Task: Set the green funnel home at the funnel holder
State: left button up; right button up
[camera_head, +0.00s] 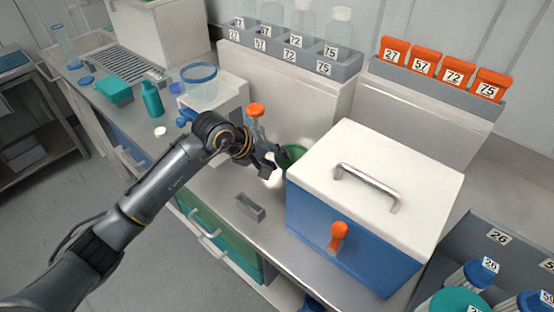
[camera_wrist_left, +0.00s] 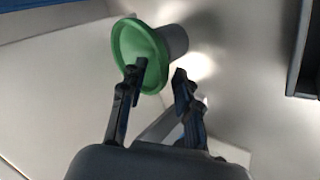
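The green funnel (camera_head: 293,152) is mostly hidden behind my left gripper (camera_head: 270,168) in the head view, close to the blue box's left side. In the left wrist view the funnel's wide green rim (camera_wrist_left: 138,52) is at a grey cylinder (camera_wrist_left: 172,40); I cannot tell whether this is the funnel holder. My left gripper (camera_wrist_left: 158,72) has its fingers apart. One fingertip overlaps the rim and the other is beyond its edge, with a gap between them. Contact is unclear. My right gripper is not in view.
A blue cool box (camera_head: 345,235) with a white lid stands close right of my gripper. An orange-stoppered flask (camera_head: 257,112) is behind my wrist. A small grey block (camera_head: 250,207) lies in front on the bench. Bottle racks (camera_head: 290,60) line the back.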

pick_arm(q)
jog(key=v, duration=1.1)
jog(key=shift+s, duration=0.1)
